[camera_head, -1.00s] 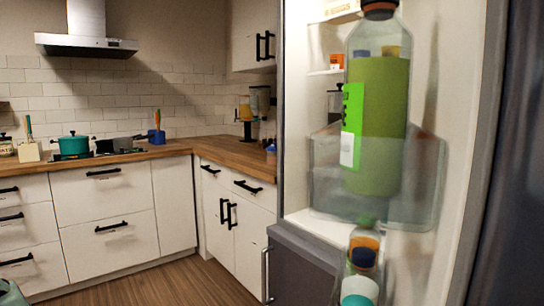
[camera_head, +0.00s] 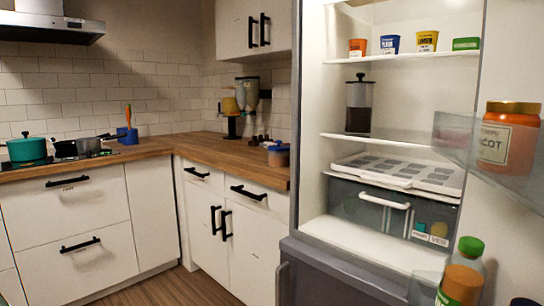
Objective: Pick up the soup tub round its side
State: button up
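I cannot tell for sure which thing is the soup tub. Small labelled tubs stand on the top shelf of the open fridge: an orange tub (camera_head: 357,47), a blue tub (camera_head: 390,43) and a yellow tub (camera_head: 427,41). Their labels are too small to read surely. A brownish tub with a blue part (camera_head: 278,155) stands on the counter beside the fridge. My gripper is not in view.
The fridge holds a dark-lidded jar (camera_head: 359,105), an egg-tray-like white tray (camera_head: 400,172) and a drawer (camera_head: 372,212). Its open door at right carries an orange jar (camera_head: 508,138) and a green-capped bottle (camera_head: 470,260). The wooden counter (camera_head: 225,155) has a coffee grinder (camera_head: 247,95).

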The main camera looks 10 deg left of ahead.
aim_at(274, 159)
jog(key=i+j, duration=0.15)
jog(key=j, duration=0.2)
jog(key=i+j+z, duration=0.1)
jog(key=j, duration=0.2)
jog(key=i+j, duration=0.15)
jog(key=j, duration=0.2)
jog(key=i+j+z, duration=0.1)
jog(key=j, duration=0.25)
jog(key=i+j, duration=0.15)
jog(key=j, duration=0.2)
jog(key=i+j+z, duration=0.3)
jog(key=i+j, duration=0.15)
jog(key=j, duration=0.15)
jog(key=i+j+z, duration=0.1)
jog(key=i+j, duration=0.15)
jog(key=i+j+z, duration=0.15)
jog(key=j, duration=0.35)
jog(key=i+j+z, duration=0.15)
jog(key=j, duration=0.2)
jog(key=i+j+z, duration=0.15)
jog(key=j, duration=0.25)
jog(key=i+j+z, duration=0.15)
jog(key=j, duration=0.3)
